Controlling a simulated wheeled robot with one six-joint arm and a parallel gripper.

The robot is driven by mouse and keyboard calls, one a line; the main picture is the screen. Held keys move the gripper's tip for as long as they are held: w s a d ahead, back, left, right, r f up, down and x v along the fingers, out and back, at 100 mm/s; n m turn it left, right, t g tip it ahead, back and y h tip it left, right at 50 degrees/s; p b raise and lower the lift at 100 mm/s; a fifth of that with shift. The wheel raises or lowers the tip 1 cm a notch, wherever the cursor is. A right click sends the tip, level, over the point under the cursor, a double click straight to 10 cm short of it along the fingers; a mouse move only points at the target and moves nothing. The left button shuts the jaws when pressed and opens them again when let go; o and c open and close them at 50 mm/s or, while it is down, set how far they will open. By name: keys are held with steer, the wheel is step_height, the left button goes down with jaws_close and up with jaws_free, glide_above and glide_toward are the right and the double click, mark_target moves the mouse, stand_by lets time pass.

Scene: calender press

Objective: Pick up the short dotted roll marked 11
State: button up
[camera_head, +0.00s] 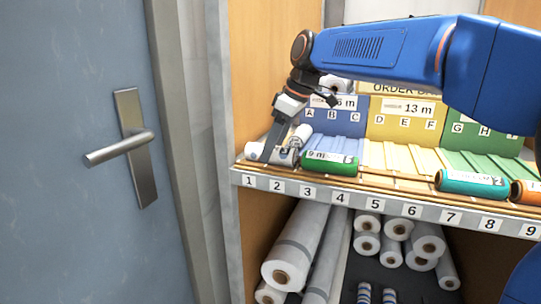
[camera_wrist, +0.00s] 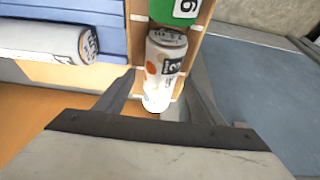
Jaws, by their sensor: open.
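A short white roll with orange dots and a dark printed label (camera_wrist: 166,62) lies on the wooden shelf strip. Its number is too small and tilted to read surely. In the wrist view my gripper's fingers (camera_wrist: 160,88) stand apart, one on each side of the roll's near end. I cannot tell whether either finger touches it.
A green roll (camera_head: 329,163) lies just right of the dotted roll. Another pale roll (camera_wrist: 45,43) lies on the blue ribbed section. A teal roll (camera_head: 471,184) is farther right. The cabinet's left wall and blue door (camera_head: 85,200) are close by.

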steer(key=shift+a+f, duration=0.1)
steer(key=shift+f, duration=0.15)
steer(key=c, duration=1.2)
steer(key=shift+r, duration=0.15)
step_height(320, 180, up, 28)
steer(key=shift+f, duration=0.15)
